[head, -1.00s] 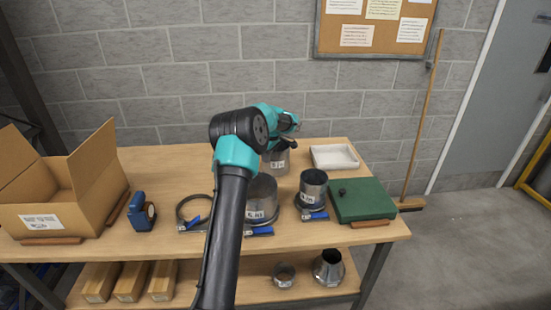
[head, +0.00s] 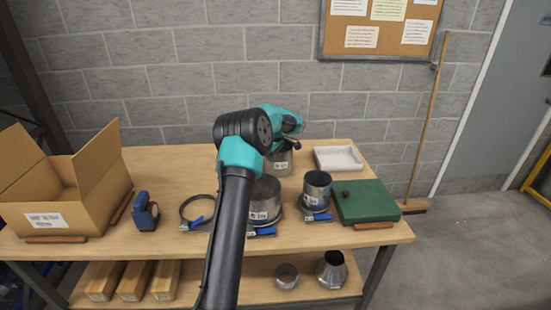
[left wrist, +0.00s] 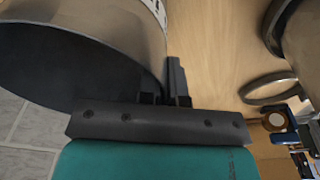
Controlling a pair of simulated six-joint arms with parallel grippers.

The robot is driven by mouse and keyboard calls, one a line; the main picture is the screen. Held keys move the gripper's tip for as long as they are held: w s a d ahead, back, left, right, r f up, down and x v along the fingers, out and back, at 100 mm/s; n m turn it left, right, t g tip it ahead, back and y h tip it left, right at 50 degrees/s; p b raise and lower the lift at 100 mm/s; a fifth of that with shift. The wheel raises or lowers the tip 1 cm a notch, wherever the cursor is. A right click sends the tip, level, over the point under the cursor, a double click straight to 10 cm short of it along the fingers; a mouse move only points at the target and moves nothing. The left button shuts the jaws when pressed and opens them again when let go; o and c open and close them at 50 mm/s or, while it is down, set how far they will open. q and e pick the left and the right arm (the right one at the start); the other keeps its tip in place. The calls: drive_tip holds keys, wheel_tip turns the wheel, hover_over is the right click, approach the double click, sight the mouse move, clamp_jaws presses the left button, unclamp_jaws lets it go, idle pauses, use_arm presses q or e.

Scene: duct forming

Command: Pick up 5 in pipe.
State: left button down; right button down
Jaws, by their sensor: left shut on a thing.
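A grey metal pipe (head: 283,161) with a white label stands at the back of the bench, partly hidden behind my left arm; I cannot read its size. My left gripper (head: 290,143) is at its upper rim. In the left wrist view the pipe (left wrist: 85,35) fills the upper left, and the gripper (left wrist: 174,82) is shut on its wall. A wider pipe (head: 266,193) stands in front, partly covered by my arm. A narrower, dark pipe (head: 317,186) stands to the right. My right gripper is not in view.
A green case (head: 370,202) and a white tray (head: 338,159) are on the right. Ring clamps with blue handles (head: 320,217) lie around the front pipes. A blue tool (head: 144,211) and an open cardboard box (head: 100,180) are left. The bench's back left is clear.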

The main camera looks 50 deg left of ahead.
use_arm(q)
wheel_tip(320, 180, up, 18)
idle(0.5)
idle(0.4)
